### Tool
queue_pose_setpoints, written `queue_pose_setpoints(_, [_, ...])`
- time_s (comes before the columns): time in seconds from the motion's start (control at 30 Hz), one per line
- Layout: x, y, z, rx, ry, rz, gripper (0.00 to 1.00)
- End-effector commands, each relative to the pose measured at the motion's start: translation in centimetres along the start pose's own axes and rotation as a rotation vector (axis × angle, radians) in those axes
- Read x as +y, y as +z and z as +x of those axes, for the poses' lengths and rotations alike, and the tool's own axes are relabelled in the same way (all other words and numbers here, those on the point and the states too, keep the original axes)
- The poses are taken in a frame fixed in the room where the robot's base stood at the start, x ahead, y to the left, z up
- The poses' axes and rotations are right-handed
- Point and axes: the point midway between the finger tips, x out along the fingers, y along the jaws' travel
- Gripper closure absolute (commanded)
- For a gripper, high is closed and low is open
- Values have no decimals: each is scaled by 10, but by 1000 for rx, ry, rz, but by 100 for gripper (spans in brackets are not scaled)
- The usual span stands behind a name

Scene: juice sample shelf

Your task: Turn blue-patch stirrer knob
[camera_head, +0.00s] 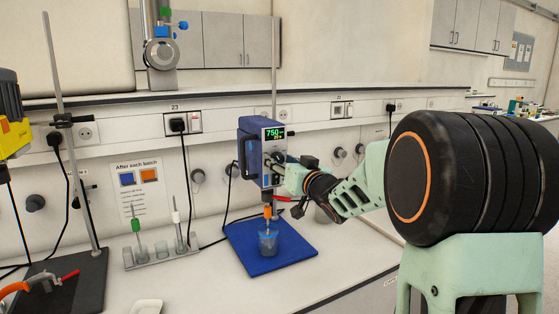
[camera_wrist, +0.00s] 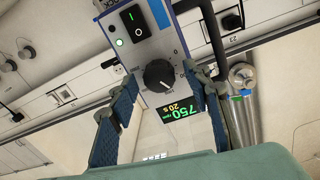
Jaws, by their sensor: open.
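The blue stirrer (camera_head: 249,149) hangs on a stand above a blue mat (camera_head: 273,262). Its display (camera_head: 273,133) is lit and reads 750. My gripper (camera_head: 283,178) is at the panel from the right in the head view. In the wrist view its two blue pads are spread, one on each side of the knob, with gaps visible between them and it.
A beaker (camera_head: 268,240) stands on the mat under the stirrer shaft. A yellow device (camera_head: 10,115) on another stand is at the far left. A notice (camera_head: 139,190) with blue and orange patches is on the wall.

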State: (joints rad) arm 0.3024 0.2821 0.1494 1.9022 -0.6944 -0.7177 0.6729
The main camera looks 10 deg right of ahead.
Motion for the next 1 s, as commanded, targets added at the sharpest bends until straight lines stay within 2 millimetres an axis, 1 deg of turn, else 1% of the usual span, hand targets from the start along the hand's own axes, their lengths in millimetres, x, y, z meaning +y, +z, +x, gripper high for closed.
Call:
queue_pose_setpoints(0.1, [0,0,4,0,0,0,55])
queue_pose_setpoints(0.33, [0,0,4,0,1,0,55])
queue_pose_setpoints(0.37, [0,0,4,0,1,0,58])
queue_pose_setpoints(0.7, [0,0,4,1,1,0,95])
queue_pose_setpoints(0.73, [0,0,4,1,1,0,97])
queue_pose_setpoints(1.0, [1,1,4,2,1,-30,97])
